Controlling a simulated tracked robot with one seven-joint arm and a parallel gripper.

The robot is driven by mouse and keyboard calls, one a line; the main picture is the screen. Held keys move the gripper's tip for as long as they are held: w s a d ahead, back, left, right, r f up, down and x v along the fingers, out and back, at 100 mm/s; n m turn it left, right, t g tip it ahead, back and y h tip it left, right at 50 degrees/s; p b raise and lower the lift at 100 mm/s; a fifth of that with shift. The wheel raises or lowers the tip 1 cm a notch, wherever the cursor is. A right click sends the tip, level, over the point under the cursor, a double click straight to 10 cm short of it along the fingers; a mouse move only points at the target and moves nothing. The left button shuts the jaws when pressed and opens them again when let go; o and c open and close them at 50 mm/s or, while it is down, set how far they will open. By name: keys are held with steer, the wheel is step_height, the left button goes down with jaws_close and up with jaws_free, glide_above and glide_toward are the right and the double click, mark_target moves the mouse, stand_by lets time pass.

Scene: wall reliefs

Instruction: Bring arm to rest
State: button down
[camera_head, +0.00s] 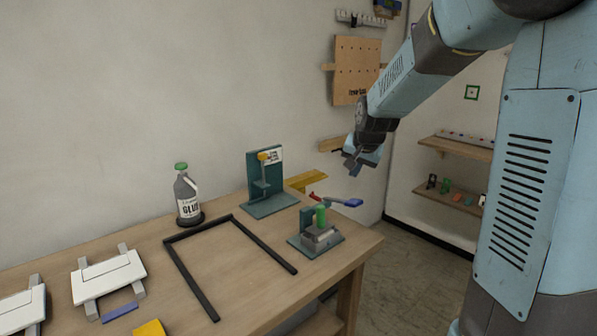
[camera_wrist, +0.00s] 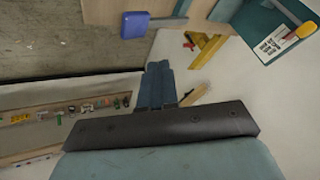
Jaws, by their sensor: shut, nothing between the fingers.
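My arm reaches in from the upper right in the head view, and my gripper (camera_head: 357,166) hangs in the air near the wall, beyond the far right corner of the workbench (camera_head: 240,262). The fingers are together with nothing between them. In the wrist view the blue-grey fingers of my gripper (camera_wrist: 158,84) lie side by side in the middle, touching no object that I can see. The dark wrist bar hides what lies behind it.
A pegboard (camera_head: 355,70) and shelves (camera_head: 455,150) are nearby.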

steer(key=s+r+n, duration=0.2)
steer(key=s+r, duration=0.1)
steer(key=s, duration=1.3)
steer(key=s+r+n, duration=0.2)
steer(key=s+n, duration=0.1)
steer(key=s, duration=1.4)
steer(key=shift+d+r+g, duration=0.25)
steer(key=shift+r+g, duration=0.15)
steer(key=shift+w, duration=0.15)
steer(key=w+f+m, duration=0.2)
steer(key=w+m, duration=0.1)
steer(key=w, duration=1.5)
steer(key=w+a+f+m+t, duration=0.1)
steer(key=w+f+m, duration=0.1)
steer(key=w, duration=1.7)
steer(key=shift+w+f+m, duration=0.2)
steer(key=shift+f+m, duration=0.15)
steer(key=shift+m, duration=0.05)
steer(key=shift+f, duration=0.15)
